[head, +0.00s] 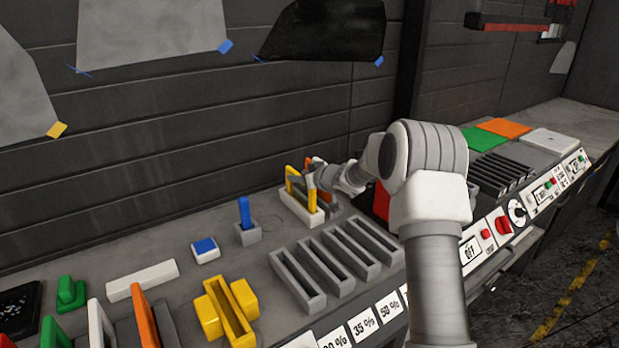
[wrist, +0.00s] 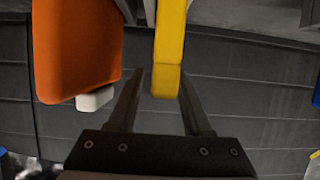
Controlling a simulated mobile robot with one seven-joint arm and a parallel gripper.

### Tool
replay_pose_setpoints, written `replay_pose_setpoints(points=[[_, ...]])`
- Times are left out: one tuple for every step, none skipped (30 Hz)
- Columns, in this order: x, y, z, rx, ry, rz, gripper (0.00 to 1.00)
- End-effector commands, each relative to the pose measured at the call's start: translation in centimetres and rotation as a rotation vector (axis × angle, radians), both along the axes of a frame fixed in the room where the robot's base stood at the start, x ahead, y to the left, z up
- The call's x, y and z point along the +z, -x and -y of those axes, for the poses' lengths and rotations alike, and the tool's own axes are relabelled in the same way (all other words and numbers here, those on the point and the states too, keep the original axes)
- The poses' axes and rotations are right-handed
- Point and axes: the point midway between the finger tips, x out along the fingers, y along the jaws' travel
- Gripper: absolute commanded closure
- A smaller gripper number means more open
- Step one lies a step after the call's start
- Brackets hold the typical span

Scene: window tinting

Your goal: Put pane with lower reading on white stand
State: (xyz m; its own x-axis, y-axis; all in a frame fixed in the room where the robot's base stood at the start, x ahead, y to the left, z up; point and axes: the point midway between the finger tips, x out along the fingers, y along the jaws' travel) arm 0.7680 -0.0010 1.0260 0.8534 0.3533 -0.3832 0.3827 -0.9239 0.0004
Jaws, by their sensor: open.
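A yellow upright piece (head: 292,180) stands in a white slotted holder (head: 298,209) against the back of the bench. An orange piece (head: 319,168) shows just behind my gripper, partly hidden by it. My gripper (head: 314,182) is at the holder. In the wrist view my gripper (wrist: 158,100) is open, with the end of the yellow piece (wrist: 170,55) between its fingers. The orange panel (wrist: 77,50) is left of the fingers, with a small white block at its end. I cannot read any value on the panes. A long low white block (head: 142,280) lies on the bench at left.
Grey slotted racks (head: 350,250) stand in front, above percent labels (head: 362,322). A blue piece in a grey holder (head: 246,222), a blue-topped block (head: 205,249) and a yellow holder (head: 226,310) are left. A control panel (head: 490,236) is right. The wall is close behind.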

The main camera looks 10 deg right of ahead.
Motion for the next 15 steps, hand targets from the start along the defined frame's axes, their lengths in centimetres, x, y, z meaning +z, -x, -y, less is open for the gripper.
replay_pose_setpoints(points=[[0.3, 0.5, 0.3, -0.001, 0.000, 0.000, 0.50], [0.4, 0.8, 0.4, -0.001, 0.000, 0.000, 0.50], [0.6, 1.3, 0.7, -0.002, 0.000, -0.001, 0.50], [0.9, 1.8, 0.9, -0.003, 0.000, 0.000, 0.50], [1.0, 2.2, 1.1, -0.003, 0.001, -0.001, 0.50], [1.4, 2.9, 1.3, -0.003, 0.000, 0.000, 0.50], [1.7, 3.4, 1.6, -0.004, -0.001, 0.000, 0.50], [1.9, 4.0, 1.8, -0.004, 0.000, 0.000, 0.50], [2.1, 4.7, 2.1, -0.004, 0.000, -0.001, 0.50], [2.4, 5.2, 2.2, -0.003, 0.001, 0.000, 0.50], [2.7, 5.7, 2.5, -0.003, 0.001, 0.000, 0.50], [3.0, 6.4, 2.8, -0.004, 0.001, 0.000, 0.50], [3.2, 6.8, 3.0, -0.004, 0.001, -0.001, 0.50], [3.3, 7.3, 3.1, -0.003, 0.001, -0.001, 0.50], [3.6, 7.8, 3.3, -0.003, 0.000, 0.000, 0.50]])
